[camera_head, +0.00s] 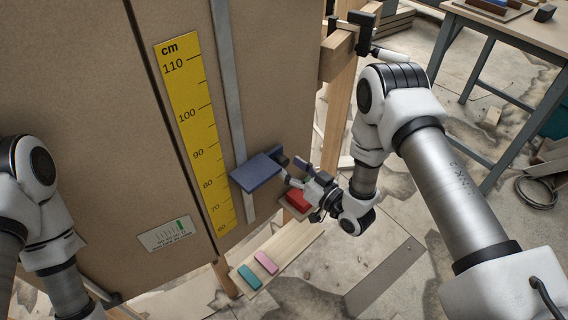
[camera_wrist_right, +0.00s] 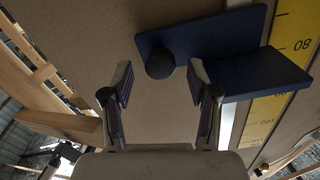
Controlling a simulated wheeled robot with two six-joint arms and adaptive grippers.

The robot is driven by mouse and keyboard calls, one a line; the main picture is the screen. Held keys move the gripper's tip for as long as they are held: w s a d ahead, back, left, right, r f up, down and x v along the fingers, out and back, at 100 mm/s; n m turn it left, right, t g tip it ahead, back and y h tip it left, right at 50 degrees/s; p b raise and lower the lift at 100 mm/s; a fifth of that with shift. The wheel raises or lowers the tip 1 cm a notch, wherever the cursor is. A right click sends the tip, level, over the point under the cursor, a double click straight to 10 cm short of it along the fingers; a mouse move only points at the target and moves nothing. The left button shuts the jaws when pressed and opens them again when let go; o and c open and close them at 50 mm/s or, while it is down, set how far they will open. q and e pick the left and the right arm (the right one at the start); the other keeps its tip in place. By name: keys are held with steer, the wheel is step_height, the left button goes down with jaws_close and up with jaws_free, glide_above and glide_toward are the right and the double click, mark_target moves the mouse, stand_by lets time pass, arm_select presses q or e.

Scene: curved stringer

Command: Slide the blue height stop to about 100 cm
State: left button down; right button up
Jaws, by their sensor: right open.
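The blue height stop (camera_head: 257,171) is an angled plate on a grey metal rail (camera_head: 228,70), beside the yellow cm scale (camera_head: 185,110). It sits near the 80 mark, below the 100 mark. In the right wrist view the stop (camera_wrist_right: 262,72) carries a round dark knob (camera_wrist_right: 160,64). My right gripper (camera_head: 293,172) is at the right side of the stop. In its wrist view the open fingers (camera_wrist_right: 160,78) stand on either side of the knob, with gaps visible; contact cannot be seen. My left arm shows at the left edge, but its gripper is not in view.
A red block (camera_head: 297,201) lies below my right gripper. A wooden plank (camera_head: 278,255) on the floor holds a teal block (camera_head: 249,277) and a pink block (camera_head: 266,262). A wooden post with a clamp (camera_head: 361,32) stands right of the panel. A workbench (camera_head: 520,28) is at upper right.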

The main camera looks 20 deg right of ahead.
steer(key=x, duration=0.2)
steer(key=shift+w+a, duration=0.2)
steer(key=shift+w, duration=0.05)
jaws_close()
step_height(320, 180, up, 20)
steer(key=p, duration=1.1)
steer(key=shift+r, duration=0.1)
jaws_free()
steer(key=v, duration=1.2)
steer(key=shift+d, duration=0.1)
